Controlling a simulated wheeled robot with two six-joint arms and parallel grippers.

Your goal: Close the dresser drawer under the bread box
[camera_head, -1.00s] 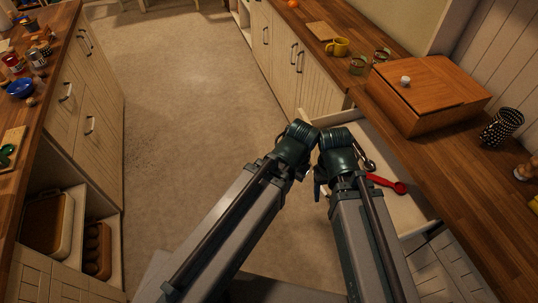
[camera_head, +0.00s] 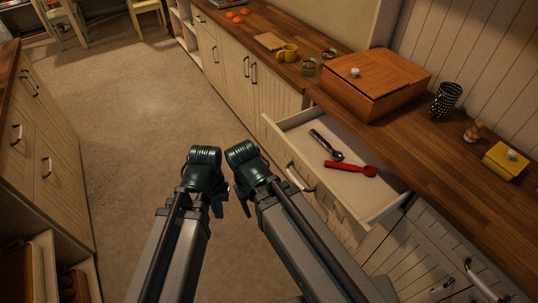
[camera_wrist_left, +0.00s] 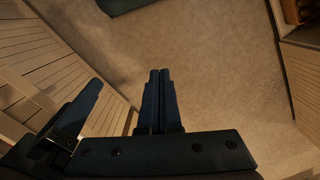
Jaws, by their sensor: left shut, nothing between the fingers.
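The dresser drawer (camera_head: 372,193) is pulled out below the counter, under the wooden bread box (camera_head: 385,75). A dark-handled utensil (camera_head: 325,144) and a red utensil (camera_head: 350,169) lie in it. Its front faces lower left and has a pale handle (camera_head: 299,179). My left gripper (camera_head: 217,208) is in front of the drawer, to its left and apart from it. In the left wrist view its two fingers (camera_wrist_left: 160,90) are together with nothing between them. My right gripper (camera_head: 244,206) is close beside it, nearer the drawer front; its jaws are not clear.
The wooden counter (camera_head: 440,150) holds a yellow mug (camera_head: 287,53), glasses, a spotted cup (camera_head: 446,100) and a yellow box (camera_head: 506,160). Closed cabinets continue along both sides of the drawer. Another island (camera_head: 40,150) stands at left. The floor (camera_head: 150,100) between is clear.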

